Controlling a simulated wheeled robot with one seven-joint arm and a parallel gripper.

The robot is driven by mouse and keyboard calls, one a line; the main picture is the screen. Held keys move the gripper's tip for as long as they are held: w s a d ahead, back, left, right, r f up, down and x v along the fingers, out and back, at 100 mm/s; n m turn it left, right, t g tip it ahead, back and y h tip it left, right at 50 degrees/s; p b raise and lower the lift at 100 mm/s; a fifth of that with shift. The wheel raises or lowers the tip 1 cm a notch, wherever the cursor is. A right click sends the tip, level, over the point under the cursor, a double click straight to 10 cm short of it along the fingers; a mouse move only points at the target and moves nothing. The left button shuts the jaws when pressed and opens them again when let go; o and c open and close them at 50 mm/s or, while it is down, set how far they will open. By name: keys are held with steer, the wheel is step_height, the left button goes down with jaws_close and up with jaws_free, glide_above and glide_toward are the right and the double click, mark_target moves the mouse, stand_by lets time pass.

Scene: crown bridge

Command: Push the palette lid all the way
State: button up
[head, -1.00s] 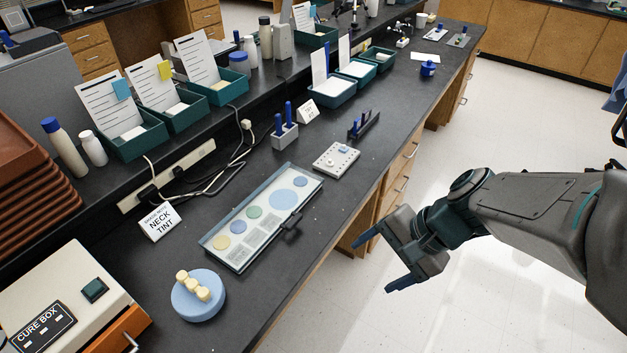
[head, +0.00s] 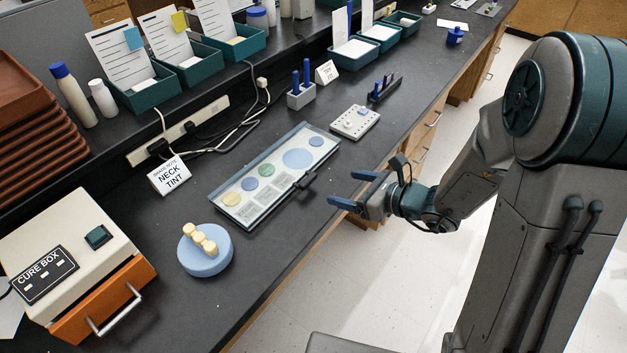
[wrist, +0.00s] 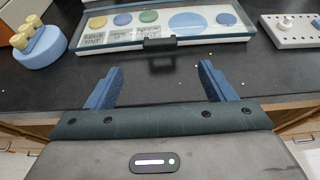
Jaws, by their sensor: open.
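The palette (head: 236,211) is a long shallow tray with several coloured round wells, lying on the black bench. Its clear lid (head: 291,142) has a dark frame, and a dark handle (head: 306,181) sticks out on the side facing me. The palette also shows in the wrist view (wrist: 96,45), with the handle (wrist: 160,44) straight ahead of the fingers. My gripper (head: 349,188) is open and empty, its blue fingers at the bench's front edge, right of the handle and apart from it. The wrist view shows both fingers (wrist: 160,86) spread. How far the lid covers the palette is hard to tell.
A blue round stand with cream teeth (head: 205,250) and the cure box (head: 70,262) with an orange drawer are nearer. A white pegged block (head: 355,122), a grey holder (head: 300,97) and a neck tint sign (head: 169,175) surround the palette. The bench before the handle is clear.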

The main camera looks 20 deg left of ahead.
mark_target(308, 178)
steer(key=x, duration=1.1)
steer(key=shift+a+f, duration=0.15)
steer(key=shift+a, duration=0.05)
steer(key=c, duration=1)
